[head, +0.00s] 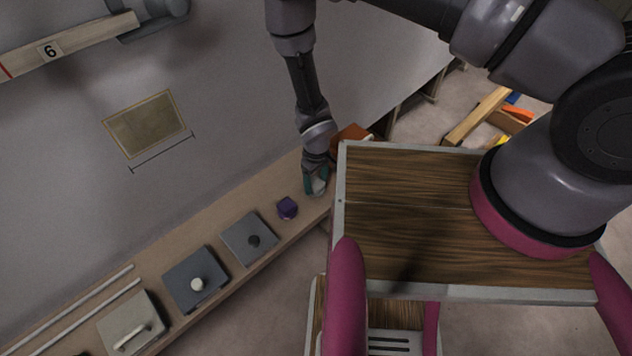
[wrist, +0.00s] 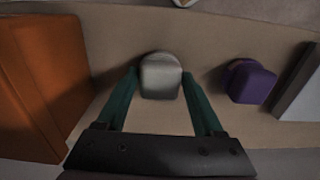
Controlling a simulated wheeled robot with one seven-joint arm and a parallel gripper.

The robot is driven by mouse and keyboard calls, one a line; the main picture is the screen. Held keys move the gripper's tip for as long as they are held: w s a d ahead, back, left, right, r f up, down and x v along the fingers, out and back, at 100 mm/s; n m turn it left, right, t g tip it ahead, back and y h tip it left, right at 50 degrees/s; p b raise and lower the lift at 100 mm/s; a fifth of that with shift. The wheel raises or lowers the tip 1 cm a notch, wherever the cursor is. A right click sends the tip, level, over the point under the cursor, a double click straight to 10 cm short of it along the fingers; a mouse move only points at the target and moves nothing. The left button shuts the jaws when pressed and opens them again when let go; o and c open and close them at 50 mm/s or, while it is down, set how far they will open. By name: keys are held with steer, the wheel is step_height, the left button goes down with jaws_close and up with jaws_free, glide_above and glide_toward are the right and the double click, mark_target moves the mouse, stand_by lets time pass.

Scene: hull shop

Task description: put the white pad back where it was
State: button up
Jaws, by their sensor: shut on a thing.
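The white pad (wrist: 161,78) is a small pale rounded block between the two teal fingers of my gripper (wrist: 160,92) in the wrist view. My gripper is shut on it. In the head view my gripper (head: 316,186) is low over the wooden shelf (head: 185,243), near its right end, and the pad (head: 316,185) shows pale between the fingers. I cannot tell whether the pad touches the shelf. No mark for the pad's earlier place is clear to me.
A purple block (head: 287,208) stands to the left of my gripper and an orange box (head: 350,137) to its right. Further left are a grey plate with a dark knob (head: 249,239), a darker one with a white knob (head: 196,279) and a pale handled one (head: 132,325).

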steer(key=o, duration=1.3)
steer(key=shift+r, duration=0.1)
